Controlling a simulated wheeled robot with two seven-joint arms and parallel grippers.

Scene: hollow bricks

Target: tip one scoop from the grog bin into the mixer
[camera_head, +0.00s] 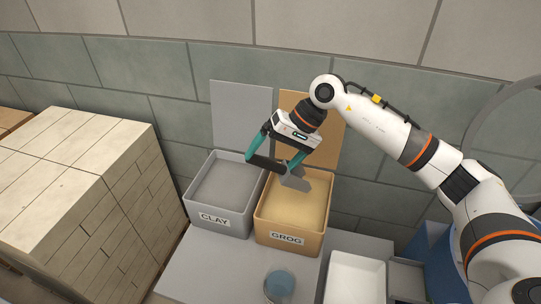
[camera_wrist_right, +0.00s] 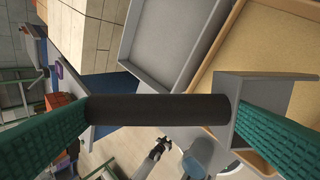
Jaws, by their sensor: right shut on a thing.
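The tan grog bin (camera_head: 265,229), labelled GROG, stands on a grey surface and holds sandy grog (camera_head: 303,212). My right gripper (camera_head: 274,162) is above the back left of this bin, its teal fingers shut on the dark handle of a scoop (camera_head: 297,182). The scoop's grey metal pan hangs over the grog; whether it touches the grog or holds any, I cannot tell. In the right wrist view the dark handle (camera_wrist_right: 160,108) spans between the fingers, with the pan at the right. My left gripper is not in view. I cannot clearly identify the mixer.
A grey clay bin (camera_head: 216,220) stands left of the grog bin. Grey and tan panels stand behind them. A stack of pale bricks (camera_head: 75,205) fills the left. A blue round item (camera_head: 279,284) and a white tray (camera_head: 355,279) are in front. A large grey ring shows at far right.

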